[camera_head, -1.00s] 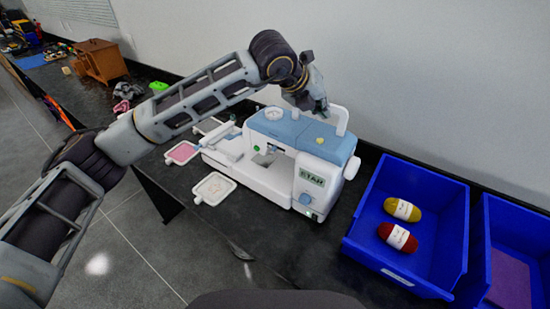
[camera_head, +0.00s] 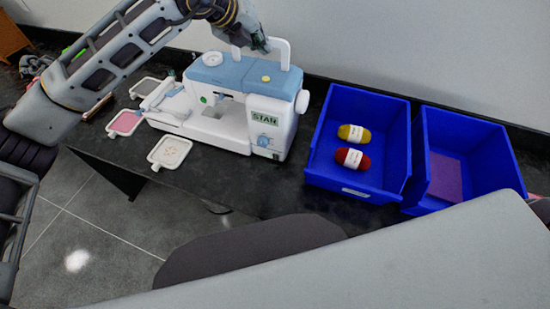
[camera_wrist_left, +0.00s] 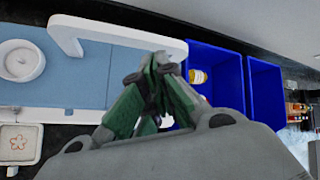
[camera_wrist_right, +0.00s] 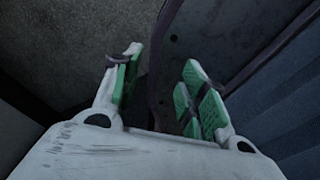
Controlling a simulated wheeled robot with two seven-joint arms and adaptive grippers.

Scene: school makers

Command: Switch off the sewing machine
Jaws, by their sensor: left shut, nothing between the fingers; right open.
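The sewing machine (camera_head: 235,105), white with a light blue top, stands upright on the dark bench. On its right front are a "STAR" label, a blue dial (camera_head: 264,142) and a small dark green switch (camera_head: 263,153) near the base. Its white carrying handle (camera_head: 282,50) is raised. My left gripper (camera_head: 264,44) is above the machine's top, beside the handle. In the left wrist view its fingers (camera_wrist_left: 157,72) are shut and empty near the handle (camera_wrist_left: 120,38). My right gripper (camera_wrist_right: 160,88) is open and empty, with dark grey surfaces beyond it.
A blue bin (camera_head: 318,174) with a yellow and a red yarn ball stands right of the machine. A second blue bin (camera_head: 440,201) holds a purple item. White framed pieces (camera_head: 171,151) lie to the left. A wall runs behind the bench.

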